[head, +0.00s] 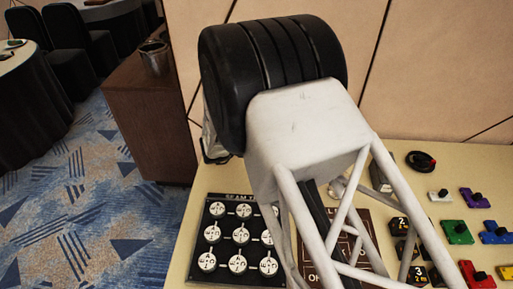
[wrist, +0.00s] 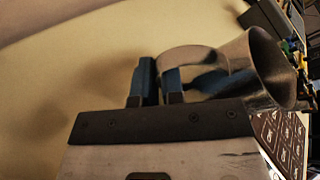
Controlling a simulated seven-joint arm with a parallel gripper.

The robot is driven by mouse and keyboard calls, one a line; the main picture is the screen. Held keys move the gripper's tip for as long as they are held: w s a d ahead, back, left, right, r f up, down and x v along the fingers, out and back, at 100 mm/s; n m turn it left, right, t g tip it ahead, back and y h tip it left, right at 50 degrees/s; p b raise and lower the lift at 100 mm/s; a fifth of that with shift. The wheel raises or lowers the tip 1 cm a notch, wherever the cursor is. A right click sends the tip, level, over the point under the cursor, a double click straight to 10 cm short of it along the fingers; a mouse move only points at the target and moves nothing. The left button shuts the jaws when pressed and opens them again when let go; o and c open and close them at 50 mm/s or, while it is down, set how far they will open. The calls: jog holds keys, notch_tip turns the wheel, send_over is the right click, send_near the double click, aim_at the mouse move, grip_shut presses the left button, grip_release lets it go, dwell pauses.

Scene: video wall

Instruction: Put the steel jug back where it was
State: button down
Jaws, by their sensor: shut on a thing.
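In the wrist view, the two blue fingers of my gripper (wrist: 160,82) are shut at the handle side of a shiny steel jug (wrist: 225,70). The jug's body and flared rim lie to the right of the fingers, over or on the pale tabletop. I cannot tell whether its base touches the table. In the head view, my arm hides the gripper and most or all of the jug. A metal container (head: 154,58) stands on the brown cabinet at the back left.
The pale table (head: 440,150) holds a black board with white discs (head: 238,235), a brown board partly behind my arm, black number blocks (head: 400,227), several coloured pieces (head: 458,231) and a red-and-black round item (head: 421,160). A panelled wall (head: 440,60) stands behind.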

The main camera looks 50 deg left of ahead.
jog(key=shift+f, duration=1.3)
jog(key=shift+f, duration=0.15)
jog(key=c, duration=1.2)
grip_release()
jog(key=shift+c, duration=0.2)
jog(key=shift+r, duration=0.2)
jog(key=v, duration=1.2)
